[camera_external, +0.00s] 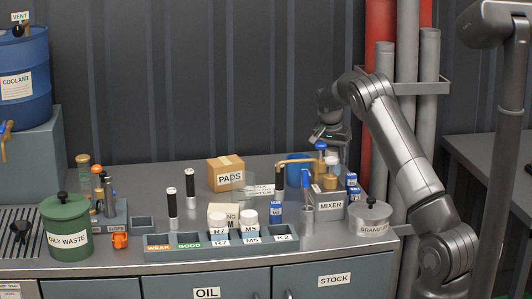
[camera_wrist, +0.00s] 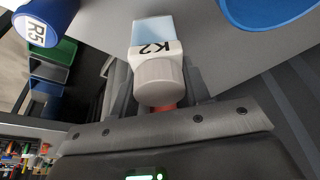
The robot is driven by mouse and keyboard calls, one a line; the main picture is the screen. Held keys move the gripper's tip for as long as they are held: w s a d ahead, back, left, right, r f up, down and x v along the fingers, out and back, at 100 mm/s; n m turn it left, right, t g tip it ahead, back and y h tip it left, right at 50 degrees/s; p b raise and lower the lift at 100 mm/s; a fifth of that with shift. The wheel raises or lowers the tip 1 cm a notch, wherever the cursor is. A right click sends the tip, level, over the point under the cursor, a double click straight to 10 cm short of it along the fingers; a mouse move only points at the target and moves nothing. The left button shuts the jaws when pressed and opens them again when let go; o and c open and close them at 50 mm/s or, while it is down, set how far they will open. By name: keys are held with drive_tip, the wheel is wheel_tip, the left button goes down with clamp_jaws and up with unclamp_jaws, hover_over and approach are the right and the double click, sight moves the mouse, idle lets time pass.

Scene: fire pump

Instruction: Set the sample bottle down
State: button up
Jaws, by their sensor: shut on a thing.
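My gripper (camera_external: 331,148) is at the right of the bench in the external view, low behind the mixer block. In the wrist view a sample bottle (camera_wrist: 160,55) marked K2, with a pale blue body, white label and grey-white cap, is between my dark fingers. My gripper is shut on it near the cap. In the external view the bottle is hard to tell from the small bottles crowded below my gripper. I cannot tell whether its base touches the bench.
The grey MIXER block (camera_external: 329,207) and the clear GRANULES jar (camera_external: 371,217) stand in front. A blue cup (camera_external: 296,168) is left of my gripper; its rim also shows in the wrist view (camera_wrist: 270,14).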

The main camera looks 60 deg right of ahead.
drive_tip(key=shift+f, duration=0.7)
drive_tip(key=shift+f, duration=0.1)
drive_tip(key=o, duration=1.2)
drive_tip(key=shift+o, duration=0.2)
